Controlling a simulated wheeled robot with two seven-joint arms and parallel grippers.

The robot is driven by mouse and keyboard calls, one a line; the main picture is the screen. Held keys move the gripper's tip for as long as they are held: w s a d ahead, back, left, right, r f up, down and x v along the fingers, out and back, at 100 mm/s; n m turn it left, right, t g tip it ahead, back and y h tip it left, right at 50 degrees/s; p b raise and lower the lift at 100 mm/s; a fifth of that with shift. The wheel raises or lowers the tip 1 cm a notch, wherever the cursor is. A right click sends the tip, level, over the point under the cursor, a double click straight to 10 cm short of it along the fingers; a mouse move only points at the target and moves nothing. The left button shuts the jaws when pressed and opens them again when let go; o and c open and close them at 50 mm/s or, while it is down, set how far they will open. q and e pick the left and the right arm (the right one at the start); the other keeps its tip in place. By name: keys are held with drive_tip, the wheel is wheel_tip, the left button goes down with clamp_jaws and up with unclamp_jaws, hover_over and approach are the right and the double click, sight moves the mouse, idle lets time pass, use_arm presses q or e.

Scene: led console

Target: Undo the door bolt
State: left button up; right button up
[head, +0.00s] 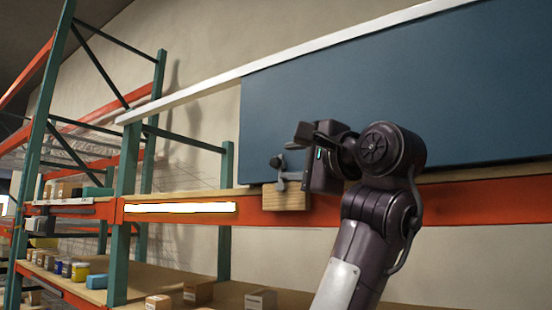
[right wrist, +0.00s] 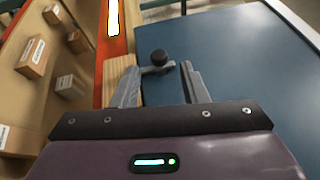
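The blue sliding door panel (head: 390,90) stands above the orange beam, and it also shows in the right wrist view (right wrist: 235,50). The small grey door bolt (head: 280,174) is at the panel's lower left corner, above a wooden block (head: 286,199). In the right wrist view its dark round knob (right wrist: 159,57) shows at the fingertips, roughly midway between them. My right gripper (head: 299,156) is beside the bolt, with its fingers (right wrist: 159,70) apart and nothing clamped. The gripper partly hides the bolt in the head view. My left gripper is not in view.
An orange beam (head: 440,203) with a lit white strip (head: 180,207) runs below the panel. A pale rail (head: 215,89) runs along its top. Shelves with several small boxes (head: 198,292) stand at left and below. Green rack posts (head: 125,180) rise at left.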

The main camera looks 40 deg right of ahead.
sight(279, 161)
drive_tip(key=w+p, duration=0.1)
drive_tip(key=w, duration=0.2)
drive_tip(key=w+p, duration=0.1)
drive_tip(key=w, duration=0.1)
drive_tip(key=shift+r+p, duration=0.3)
drive_tip(key=shift+r, duration=0.1)
drive_tip(key=shift+w+p, duration=0.3)
drive_tip(key=shift+w, duration=0.25)
drive_tip(key=shift+f, duration=0.1)
drive_tip(key=shift+w, duration=0.1)
clamp_jaws()
